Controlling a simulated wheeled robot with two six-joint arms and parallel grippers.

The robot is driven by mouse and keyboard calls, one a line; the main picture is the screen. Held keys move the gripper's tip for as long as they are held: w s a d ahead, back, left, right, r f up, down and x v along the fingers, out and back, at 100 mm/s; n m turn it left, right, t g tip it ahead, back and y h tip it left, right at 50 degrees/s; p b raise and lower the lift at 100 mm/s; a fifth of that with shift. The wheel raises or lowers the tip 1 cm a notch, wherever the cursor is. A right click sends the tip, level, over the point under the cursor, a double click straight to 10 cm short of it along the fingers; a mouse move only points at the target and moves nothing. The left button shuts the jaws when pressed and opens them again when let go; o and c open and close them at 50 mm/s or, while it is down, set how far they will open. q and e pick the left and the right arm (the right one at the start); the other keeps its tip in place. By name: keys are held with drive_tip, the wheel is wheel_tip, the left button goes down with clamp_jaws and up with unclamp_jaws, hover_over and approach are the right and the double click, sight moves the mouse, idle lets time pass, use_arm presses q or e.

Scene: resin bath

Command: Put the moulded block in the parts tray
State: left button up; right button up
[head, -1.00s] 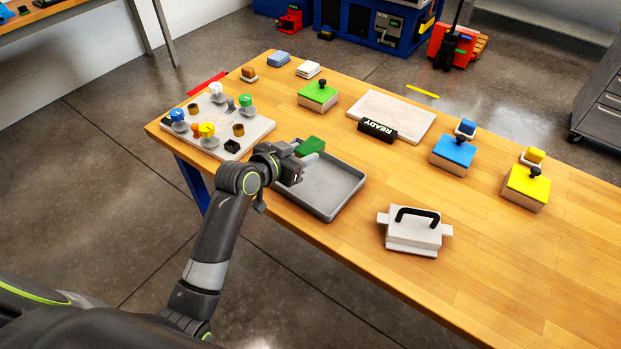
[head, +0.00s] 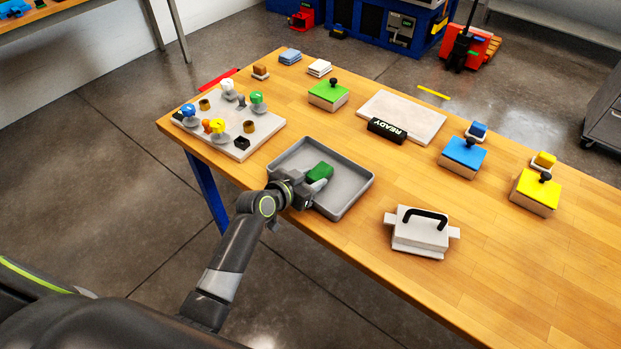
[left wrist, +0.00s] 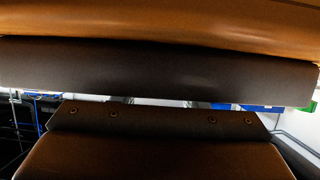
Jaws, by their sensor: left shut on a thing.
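The moulded block is a small green block (head: 319,172) over the grey parts tray (head: 357,190). My left gripper (head: 311,185) reaches in over the tray's near left side and is shut on the block. The block is low, inside the tray's outline; I cannot tell whether it touches the tray floor. The left wrist view shows mostly dark and brown surfaces close to the camera, and I cannot make out the block there. My right gripper is not in view.
A white board with coloured knobs (head: 262,135) lies left of the tray. A white mould with a black handle (head: 420,236) stands to its right.

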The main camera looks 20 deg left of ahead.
use_arm(q)
drive_tip(key=shift+f, duration=0.2)
drive_tip(key=o, duration=1)
drive_tip(key=shift+r, duration=0.1)
drive_tip(key=shift+r, duration=0.25)
drive_tip(key=b+v, duration=0.1)
drive_tip(key=v, duration=1.1)
drive_tip(key=shift+f, duration=0.1)
drive_tip(key=shift+s+a, duration=0.1)
